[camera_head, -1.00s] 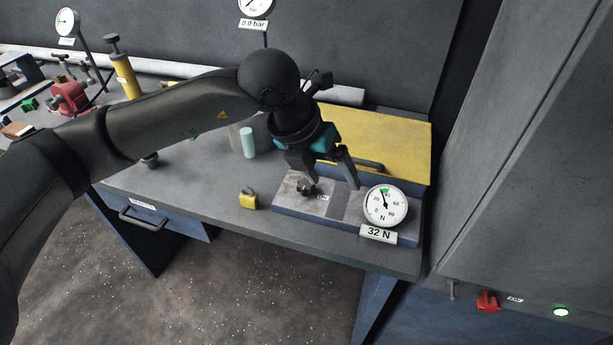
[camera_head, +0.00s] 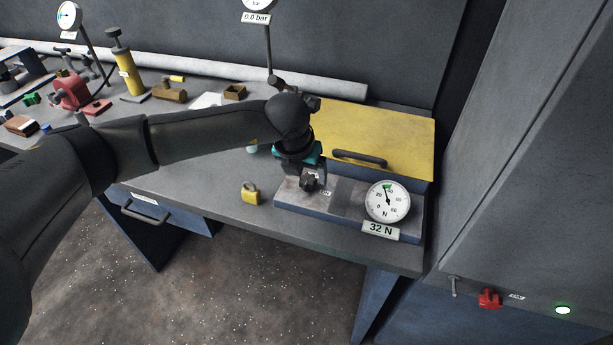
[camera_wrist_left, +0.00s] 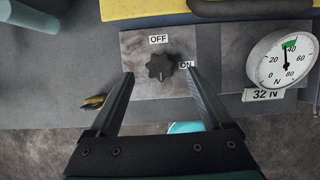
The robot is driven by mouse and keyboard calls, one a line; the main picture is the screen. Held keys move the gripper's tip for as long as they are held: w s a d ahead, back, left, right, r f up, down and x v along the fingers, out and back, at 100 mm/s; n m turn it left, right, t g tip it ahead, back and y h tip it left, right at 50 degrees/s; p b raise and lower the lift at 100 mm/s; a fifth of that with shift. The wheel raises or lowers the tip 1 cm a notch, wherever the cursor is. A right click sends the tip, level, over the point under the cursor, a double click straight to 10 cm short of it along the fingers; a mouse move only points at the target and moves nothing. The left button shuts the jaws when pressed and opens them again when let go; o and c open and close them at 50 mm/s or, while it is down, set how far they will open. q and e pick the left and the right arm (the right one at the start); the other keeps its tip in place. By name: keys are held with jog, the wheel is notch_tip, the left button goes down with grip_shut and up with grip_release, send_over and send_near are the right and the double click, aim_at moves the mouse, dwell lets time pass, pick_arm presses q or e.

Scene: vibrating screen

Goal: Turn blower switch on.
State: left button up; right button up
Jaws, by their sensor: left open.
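The blower switch is a dark lobed knob (camera_wrist_left: 160,67) on a grey metal plate; it also shows in the head view (camera_head: 308,183). An OFF label (camera_wrist_left: 158,39) stands above it and an ON label (camera_wrist_left: 186,65) to its right. A short pointer on the knob faces right, toward the ON label. My left gripper (camera_wrist_left: 158,80) is open, with its fingers on either side of and below the knob in the wrist view; I cannot tell whether they touch it. In the head view the left gripper (camera_head: 308,178) hangs over the knob. My right gripper is not in view.
A round gauge (camera_head: 388,201) with a 32 N tag stands right of the knob. A yellow lid (camera_head: 385,140) with a dark handle lies behind. A yellow padlock (camera_head: 251,193) stands to the left. A red switch (camera_head: 489,298) and lit green lamp (camera_head: 563,310) are at lower right.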

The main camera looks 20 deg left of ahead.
aim_at(308, 184)
pick_arm(q)
jog(key=shift+x, duration=1.4)
grip_shut()
